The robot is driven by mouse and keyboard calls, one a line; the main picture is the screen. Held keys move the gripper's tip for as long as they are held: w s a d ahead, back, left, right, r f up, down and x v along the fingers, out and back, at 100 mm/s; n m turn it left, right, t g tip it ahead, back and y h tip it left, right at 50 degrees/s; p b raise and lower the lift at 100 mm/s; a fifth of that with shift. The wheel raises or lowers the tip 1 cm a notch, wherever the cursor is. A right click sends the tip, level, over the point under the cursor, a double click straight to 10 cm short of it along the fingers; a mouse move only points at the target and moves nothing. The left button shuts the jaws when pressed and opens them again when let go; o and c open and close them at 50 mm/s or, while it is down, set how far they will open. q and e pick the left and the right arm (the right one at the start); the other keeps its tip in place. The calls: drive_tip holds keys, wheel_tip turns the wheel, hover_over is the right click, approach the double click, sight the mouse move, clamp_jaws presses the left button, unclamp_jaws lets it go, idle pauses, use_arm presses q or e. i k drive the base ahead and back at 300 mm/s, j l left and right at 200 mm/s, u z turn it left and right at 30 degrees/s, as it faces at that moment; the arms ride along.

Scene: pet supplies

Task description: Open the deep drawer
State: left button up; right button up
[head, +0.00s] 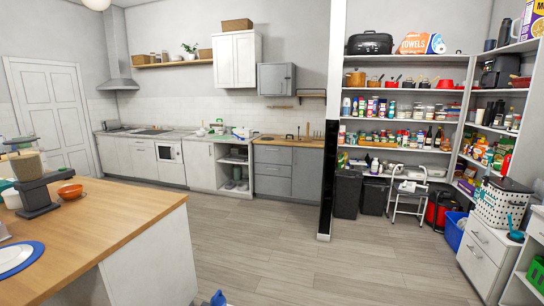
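Two units with drawers show in the head view. The white drawer cabinet at the right edge has an upper drawer (486,238) and a taller lower drawer (474,268), both with dark handles and both looking shut. The grey base cabinet by the far wall has stacked drawer fronts (272,186), also looking shut. I cannot tell from the picture which one is the deep drawer.
A wooden-topped island (110,225) fills the left foreground. The wooden floor (310,255) is clear in the middle. A dark post (327,185) stands near the pantry shelves (400,102). A blue crate (454,230) and a step stool (407,200) stand before the shelves.

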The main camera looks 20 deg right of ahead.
sight(282, 155)
drive_tip(key=z, duration=0.15)
drive_tip(key=i+l, duration=0.1)
drive_tip(key=l, duration=0.45)
drive_tip(key=i+l+z, duration=0.2)
drive_tip(key=l, duration=0.3)
drive_tip(key=i+l+z, duration=0.15)
drive_tip(key=i+l, duration=0.25)
drive_tip(key=i+l+z, duration=0.35)
drive_tip(key=i+z, duration=0.3)
drive_tip(key=i, duration=0.15)
drive_tip(key=i+z, duration=0.25)
drive_tip(key=i, duration=0.55)
drive_tip(key=i+u, duration=0.15)
drive_tip(key=i, duration=0.7)
drive_tip(key=i+u, duration=0.25)
drive_tip(key=i, duration=0.15)
drive_tip(key=i+l+u, duration=0.15)
drive_tip(key=i+u, duration=1.05)
drive_tip(key=k, duration=0.1)
